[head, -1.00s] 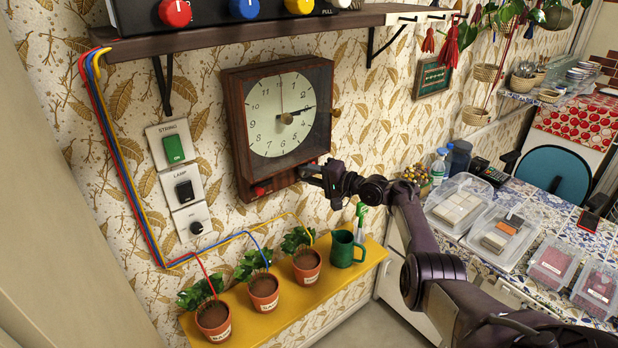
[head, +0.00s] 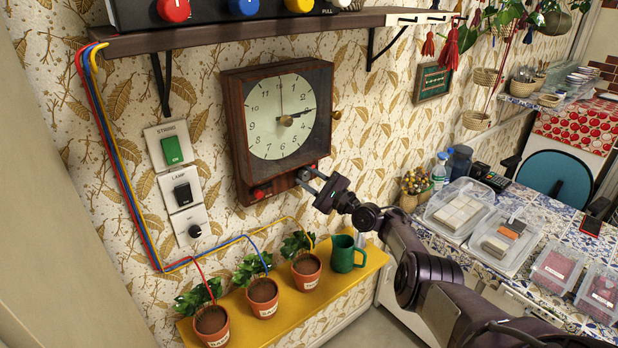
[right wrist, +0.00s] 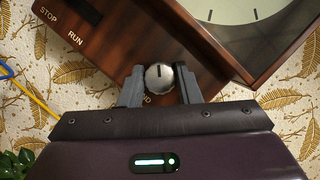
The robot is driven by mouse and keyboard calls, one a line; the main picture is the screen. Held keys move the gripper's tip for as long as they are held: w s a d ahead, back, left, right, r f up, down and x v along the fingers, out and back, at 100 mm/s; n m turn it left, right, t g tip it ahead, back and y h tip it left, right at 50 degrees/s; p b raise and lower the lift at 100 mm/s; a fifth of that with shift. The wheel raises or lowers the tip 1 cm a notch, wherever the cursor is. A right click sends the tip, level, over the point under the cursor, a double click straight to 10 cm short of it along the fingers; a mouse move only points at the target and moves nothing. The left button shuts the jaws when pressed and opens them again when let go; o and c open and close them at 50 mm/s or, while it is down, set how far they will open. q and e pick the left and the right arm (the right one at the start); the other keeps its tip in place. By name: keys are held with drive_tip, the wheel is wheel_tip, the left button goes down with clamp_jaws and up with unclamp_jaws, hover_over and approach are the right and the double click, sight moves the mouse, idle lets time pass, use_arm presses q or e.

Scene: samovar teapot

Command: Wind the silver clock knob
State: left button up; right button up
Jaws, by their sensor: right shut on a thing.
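The wooden wall clock (head: 237,130) has a pale round dial and hangs in the middle of the head view. The silver knob (right wrist: 159,76) is on the clock's lower front, with a dark line on its face and a partly hidden label below. My right gripper (head: 304,178) is at the clock's lower right corner. In the right wrist view its two grey fingers stand on either side of the knob, shut on it. The knob is hard to make out in the head view. My left gripper is not in view.
A red switch (head: 258,193) is at the clock's lower left, by STOP and RUN labels. Below are a yellow shelf (head: 290,309) with potted plants and a green mug (head: 344,254). Wall switches (head: 172,150) are left; a shelf (head: 250,28) is above.

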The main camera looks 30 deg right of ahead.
drive_tip(key=m+t+h, duration=0.1)
drive_tip(key=m, duration=0.2)
drive_tip(key=m+h+p, duration=0.1)
drive_tip(key=m, duration=0.1)
drive_tip(key=shift+a+m+t, duration=0.1)
drive_tip(key=shift+m+t, duration=0.3)
drive_tip(key=shift+f+m+t+h+p, duration=0.1)
drive_tip(key=shift+m+t+h+p, duration=0.2)
drive_tip(key=shift+m+h+p, duration=0.95)
drive_tip(key=shift+m+y+b, duration=0.25)
drive_tip(key=shift+m+b, duration=0.25)
drive_tip(key=shift+m, duration=0.15)
drive_tip(key=o, duration=0.9)
drive_tip(key=shift+o, duration=0.2)
drive_tip(key=shift+s, duration=0.1)
